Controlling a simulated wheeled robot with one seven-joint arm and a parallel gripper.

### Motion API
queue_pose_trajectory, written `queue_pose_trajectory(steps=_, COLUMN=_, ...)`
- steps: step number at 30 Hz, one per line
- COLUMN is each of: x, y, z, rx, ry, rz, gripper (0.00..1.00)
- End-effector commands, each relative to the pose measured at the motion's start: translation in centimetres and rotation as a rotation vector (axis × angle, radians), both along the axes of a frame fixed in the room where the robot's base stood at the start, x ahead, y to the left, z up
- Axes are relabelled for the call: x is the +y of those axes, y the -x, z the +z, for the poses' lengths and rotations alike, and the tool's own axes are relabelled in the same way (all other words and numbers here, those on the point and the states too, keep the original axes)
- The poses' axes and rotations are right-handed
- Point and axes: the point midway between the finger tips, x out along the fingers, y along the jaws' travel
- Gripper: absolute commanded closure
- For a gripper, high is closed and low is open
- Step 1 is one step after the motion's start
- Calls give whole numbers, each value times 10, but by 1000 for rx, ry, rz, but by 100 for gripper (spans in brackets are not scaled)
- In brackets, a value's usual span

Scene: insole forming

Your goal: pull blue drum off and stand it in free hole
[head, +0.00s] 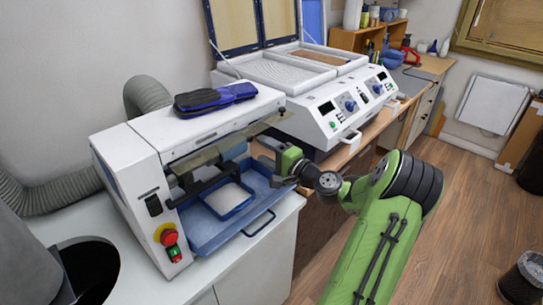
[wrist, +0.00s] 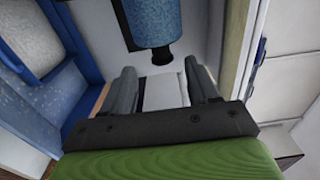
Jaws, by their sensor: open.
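The blue drum (wrist: 152,20) shows at the top of the wrist view, cut off by the frame edge. It is a speckled blue cylinder with a dark, narrower end towards my gripper. My gripper (wrist: 160,68) has its two grey fingers spread, with nothing between them; the drum is beyond the fingertips. In the head view my gripper (head: 277,168) is at the right side of the white machine's opening, by the blue tray. I cannot make out the drum in the head view. I cannot identify the free hole in either view.
The white machine (head: 125,150) has a blue pull-out tray (head: 215,237) and an overhanging bar (head: 228,142) close to my gripper. Blue-black insoles (head: 215,97) lie on top. A second white machine (head: 335,118) stands behind. A dark round opening (head: 88,268) is at lower left.

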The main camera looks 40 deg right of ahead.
Motion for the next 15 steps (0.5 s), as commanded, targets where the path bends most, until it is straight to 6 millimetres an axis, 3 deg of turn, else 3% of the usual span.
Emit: queue_pose_trajectory(steps=15, x=3, y=-66, z=1, rx=1, ry=2, rz=3, gripper=40)
